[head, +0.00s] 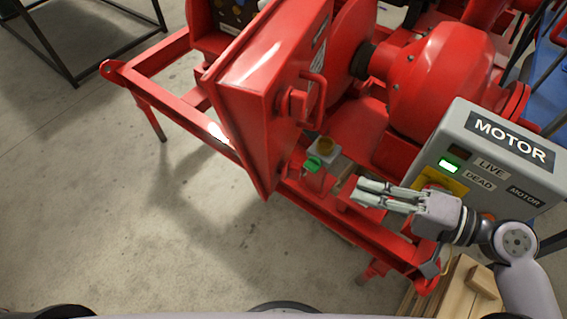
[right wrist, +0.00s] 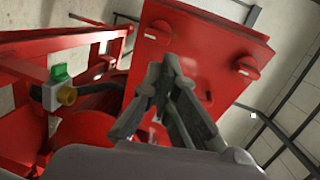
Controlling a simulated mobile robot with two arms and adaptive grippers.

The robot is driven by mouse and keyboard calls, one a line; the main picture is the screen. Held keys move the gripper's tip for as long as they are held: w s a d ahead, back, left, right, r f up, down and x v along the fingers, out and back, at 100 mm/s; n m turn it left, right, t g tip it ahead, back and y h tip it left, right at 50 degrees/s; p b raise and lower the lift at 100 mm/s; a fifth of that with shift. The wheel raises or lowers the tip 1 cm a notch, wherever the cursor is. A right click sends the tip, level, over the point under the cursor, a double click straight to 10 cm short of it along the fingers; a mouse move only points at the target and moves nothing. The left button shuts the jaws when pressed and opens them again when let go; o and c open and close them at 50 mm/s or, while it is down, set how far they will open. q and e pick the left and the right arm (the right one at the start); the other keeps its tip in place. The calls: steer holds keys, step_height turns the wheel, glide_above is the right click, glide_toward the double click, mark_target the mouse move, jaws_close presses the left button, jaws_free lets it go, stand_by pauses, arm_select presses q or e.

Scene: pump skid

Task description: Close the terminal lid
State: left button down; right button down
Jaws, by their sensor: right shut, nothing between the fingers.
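The terminal lid (head: 262,90) is a large red panel with a red bar handle (head: 315,95) on its right side. It stands swung out from the red terminal box (head: 205,40), whose dark interior with small terminals (head: 235,12) shows at the top. My left gripper is out of view.
A grey MOTOR box (head: 500,150) with a lit green LIVE lamp stands close to my right gripper. A green-handled valve (head: 318,160) sits between gripper and lid. Floor (head: 110,210) at left is clear.

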steer(key=s+a+r+g+y, duration=0.1)
steer(key=s+a+r+y, duration=0.15)
steer(key=r, duration=0.35)
steer(key=p, duration=0.7)
glide_toward(269, 156)
steer(key=x, duration=0.6)
steer(key=shift+a+r, duration=0.1)
steer(key=shift+a, duration=0.15)
steer(key=shift+w+a, duration=0.15)
steer(key=shift+a, duration=0.2)
steer(key=shift+w, duration=0.1)
